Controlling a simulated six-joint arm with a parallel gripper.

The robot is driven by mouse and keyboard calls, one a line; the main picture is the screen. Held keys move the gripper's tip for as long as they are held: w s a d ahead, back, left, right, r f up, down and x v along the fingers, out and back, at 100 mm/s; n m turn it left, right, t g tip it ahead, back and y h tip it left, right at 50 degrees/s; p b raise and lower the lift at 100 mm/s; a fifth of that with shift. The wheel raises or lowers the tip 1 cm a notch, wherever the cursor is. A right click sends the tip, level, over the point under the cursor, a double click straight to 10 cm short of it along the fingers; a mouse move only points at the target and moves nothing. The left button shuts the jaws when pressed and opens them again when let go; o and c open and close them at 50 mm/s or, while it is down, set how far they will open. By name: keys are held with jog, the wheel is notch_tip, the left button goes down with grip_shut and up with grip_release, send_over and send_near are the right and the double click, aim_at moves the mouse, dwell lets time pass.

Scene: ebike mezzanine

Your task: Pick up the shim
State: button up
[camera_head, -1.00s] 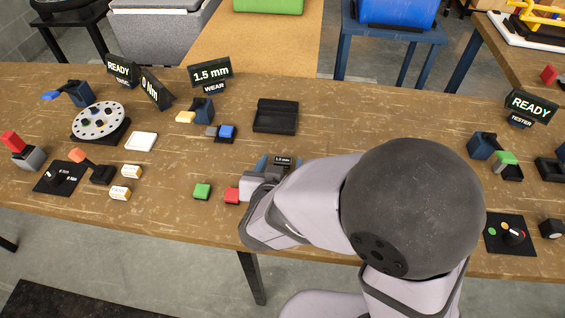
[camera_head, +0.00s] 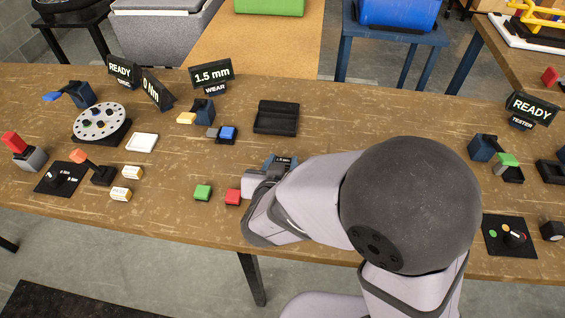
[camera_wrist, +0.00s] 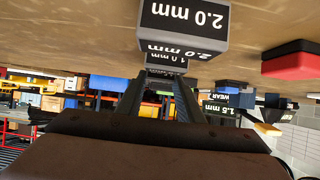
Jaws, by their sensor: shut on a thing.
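My gripper (camera_wrist: 158,84) is shut on the shim, though its fingers hide most of what lies between them. A small dark block with a label that seems to read 1.0 mm (camera_wrist: 166,58) shows at the fingertips in the wrist view. A larger dark block labelled 2.0 mm (camera_wrist: 183,28) stands close by, nearer the camera. In the head view, my gripper (camera_head: 272,174) is low over the front middle of the bench. It is beside a blue piece and a small dark label (camera_head: 284,160), partly hidden by my arm.
A red block (camera_head: 233,197) and a green block (camera_head: 203,192) lie just left of my gripper. An empty black tray (camera_head: 276,117) stands behind it. The 1.5 mm wear sign (camera_head: 211,73) is further back left. Bare bench lies right of the tray.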

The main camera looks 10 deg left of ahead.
notch_tip(320, 180, up, 14)
jog(key=p, duration=0.7)
jog(key=shift+f, duration=0.25)
jog(key=w+d+f+m+g+h+p, duration=0.1)
jog(key=w+d+m+h+p, duration=0.2)
jog(key=d, duration=1.2)
jog(key=w+d+f+m+h+p, duration=0.2)
jog(key=w+d+p, duration=0.2)
jog(key=d, duration=1)
jog(key=w+a+n+t+y, duration=0.1)
jog(key=w+a+n+y, duration=0.3)
jog(key=a, duration=0.7)
jog(key=shift+f+n+y, duration=0.35)
jog(key=shift+n+y, duration=0.25)
